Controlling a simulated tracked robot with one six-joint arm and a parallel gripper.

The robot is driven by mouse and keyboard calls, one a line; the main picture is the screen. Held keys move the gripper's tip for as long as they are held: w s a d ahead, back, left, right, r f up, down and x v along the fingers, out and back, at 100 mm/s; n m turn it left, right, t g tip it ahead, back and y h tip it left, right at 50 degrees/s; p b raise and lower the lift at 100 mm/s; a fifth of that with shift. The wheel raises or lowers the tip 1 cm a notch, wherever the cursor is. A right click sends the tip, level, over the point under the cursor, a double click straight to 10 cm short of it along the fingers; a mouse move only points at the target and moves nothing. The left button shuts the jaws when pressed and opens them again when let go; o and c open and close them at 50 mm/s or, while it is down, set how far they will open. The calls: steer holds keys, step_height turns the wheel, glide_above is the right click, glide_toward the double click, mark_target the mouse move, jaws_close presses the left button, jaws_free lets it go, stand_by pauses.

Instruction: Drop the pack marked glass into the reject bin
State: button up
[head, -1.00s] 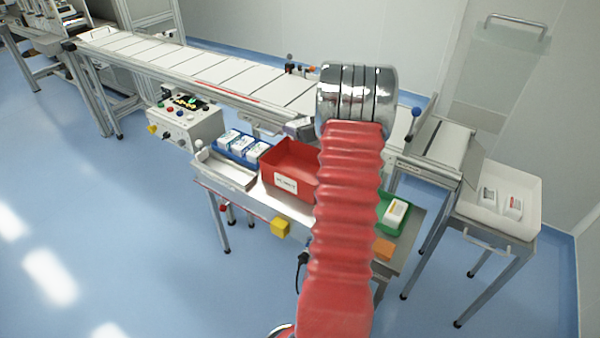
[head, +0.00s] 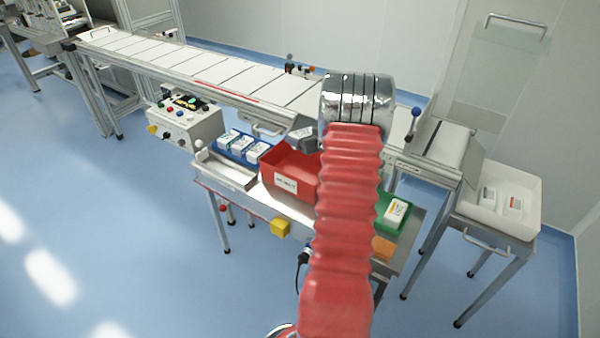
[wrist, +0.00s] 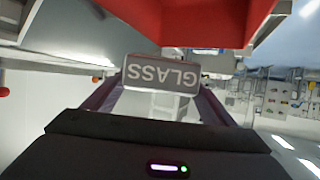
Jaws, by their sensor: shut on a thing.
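The pack marked GLASS (wrist: 160,77) is a grey box with pale letters, upside down in the wrist view. My gripper (wrist: 160,95) is shut on it, one finger on each side. The red reject bin (head: 283,181) has a white label on its front and stands on the bench in the head view. Its red wall also fills the top of the wrist view (wrist: 205,22), close to the pack. In the head view my arm covers the bin's right part, and a grey part of my gripper end (head: 302,138) shows above the bin's back.
A blue tray (head: 262,148) with several white packs is left of the bin. A green tray (head: 381,220) with a pack is right. A conveyor (head: 215,70) runs behind. A white tray (head: 528,225) with two packs stands at the far right.

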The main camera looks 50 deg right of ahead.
steer(key=shift+f, duration=0.85)
steer(key=o, duration=1.2)
steer(key=v, duration=1.4)
steer(key=shift+f, duration=0.1)
